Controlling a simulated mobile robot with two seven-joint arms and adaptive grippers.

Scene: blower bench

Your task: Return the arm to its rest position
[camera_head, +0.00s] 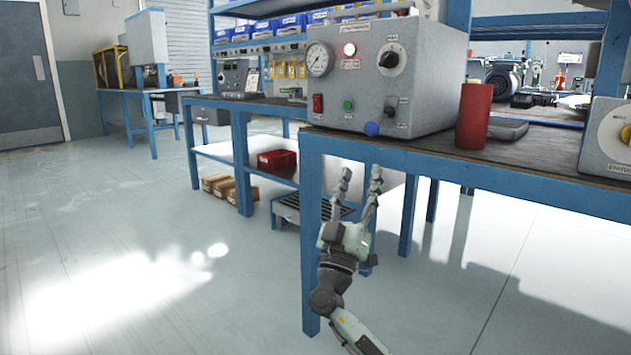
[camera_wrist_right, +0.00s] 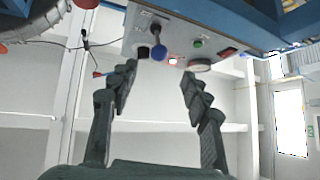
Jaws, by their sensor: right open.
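My right gripper (camera_head: 360,180) is open and empty in the head view, with its two fingers apart and pointing up. It is in front of and below the front edge of the blue bench (camera_head: 400,153), left of the picture's centre line of the bench. In the right wrist view my right gripper (camera_wrist_right: 158,92) also shows spread fingers with nothing between them. Beyond the fingertips is the grey control box (camera_head: 385,80), which also shows in the right wrist view (camera_wrist_right: 185,33). My left gripper is not in view.
The box carries a gauge (camera_head: 319,60), a red lamp (camera_head: 349,50) and a blue knob (camera_head: 371,129). A red cylinder (camera_head: 474,116) stands beside it. A second box (camera_head: 606,140) is at the right edge. The floor (camera_head: 130,270) at left is clear.

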